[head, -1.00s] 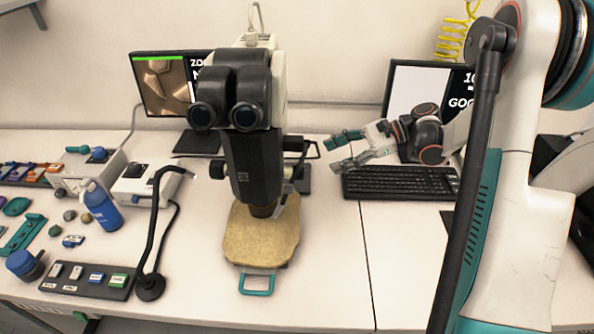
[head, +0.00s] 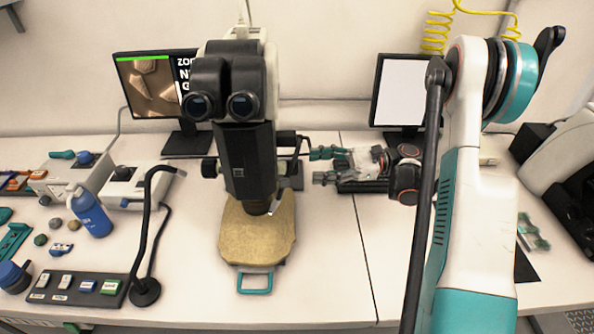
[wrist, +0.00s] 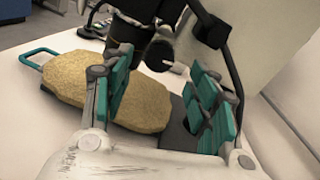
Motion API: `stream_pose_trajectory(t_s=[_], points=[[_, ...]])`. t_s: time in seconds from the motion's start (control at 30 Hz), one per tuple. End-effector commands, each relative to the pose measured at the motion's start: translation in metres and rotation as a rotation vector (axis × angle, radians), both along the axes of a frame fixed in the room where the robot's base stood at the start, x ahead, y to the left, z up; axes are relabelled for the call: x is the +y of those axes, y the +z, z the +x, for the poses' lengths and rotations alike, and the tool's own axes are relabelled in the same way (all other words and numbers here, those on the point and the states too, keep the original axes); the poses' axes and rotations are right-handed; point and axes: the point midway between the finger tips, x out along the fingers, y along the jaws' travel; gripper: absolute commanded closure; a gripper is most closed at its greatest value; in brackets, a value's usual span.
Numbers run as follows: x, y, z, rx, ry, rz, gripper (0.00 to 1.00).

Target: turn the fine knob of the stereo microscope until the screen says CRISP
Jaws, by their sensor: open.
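The stereo microscope (head: 247,150) stands mid-bench, its eyepieces facing me. A dark round knob (wrist: 160,55) on its side shows in the wrist view, ahead of and between my fingers. In the head view the knobs on its right side (head: 288,166) are partly hidden; I cannot tell which is the fine one. My gripper (head: 319,165) is open and empty, just right of the microscope, fingers pointing left toward it. Its two teal-padded fingers also show in the wrist view (wrist: 165,88), apart from the knob. The screen (head: 152,85) shows a picture, a green bar and text cut off by the microscope.
A tan slab (head: 258,230) lies on the microscope's base, with a teal handle (head: 255,283) in front. A black bent bar (wrist: 216,38) stands close to my fingers. A lamp arm (head: 150,220) and blue bottle (head: 90,212) stand left.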

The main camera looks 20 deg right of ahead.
Motion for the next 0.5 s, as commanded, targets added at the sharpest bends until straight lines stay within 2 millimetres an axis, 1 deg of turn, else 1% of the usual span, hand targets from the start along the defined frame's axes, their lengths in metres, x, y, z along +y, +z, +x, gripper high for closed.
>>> stream_pose_trajectory(t_s=[0.03, 0.2, 0.4, 0.5], points=[[0.011, -0.002, 0.002, 0.000, 0.003, 0.000, 0.46], [0.039, -0.002, 0.008, 0.000, 0.003, -0.001, 0.46], [0.058, -0.001, 0.014, 0.000, 0.001, 0.000, 0.46], [0.062, 0.000, 0.015, 0.000, 0.000, -0.001, 0.46]])
